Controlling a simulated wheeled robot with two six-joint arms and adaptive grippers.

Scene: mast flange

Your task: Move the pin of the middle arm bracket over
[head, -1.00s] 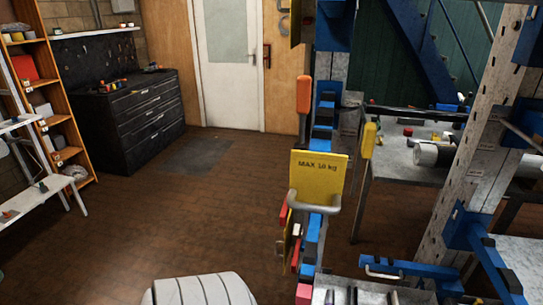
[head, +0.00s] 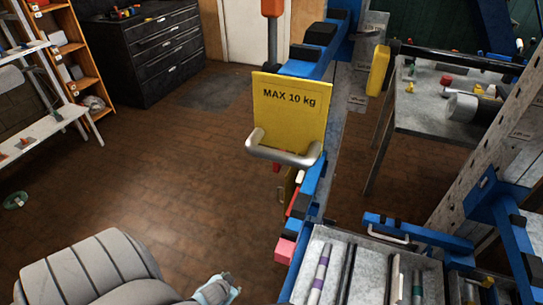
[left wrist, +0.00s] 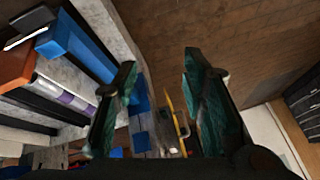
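A blue arm bracket (head: 318,65) reaches out from the perforated mast. An orange-topped pin (head: 272,28) stands upright at its outer end; its top is cut off by the frame. Below and nearer is a yellow plate (head: 293,115) marked MAX 10 kg, with a grey curved bar (head: 283,152) across its lower edge. My left gripper (left wrist: 160,75) is open and empty in the left wrist view, with dark teal finger pads. The yellow plate (left wrist: 178,118) shows edge-on beyond the fingers. My right gripper is not seen.
A grey tray (head: 335,285) with striped rods stands at the bottom, right of my left arm. A blue bracket with a grey handle (head: 388,236) lies behind it. A grey table (head: 425,122) stands at the back right.

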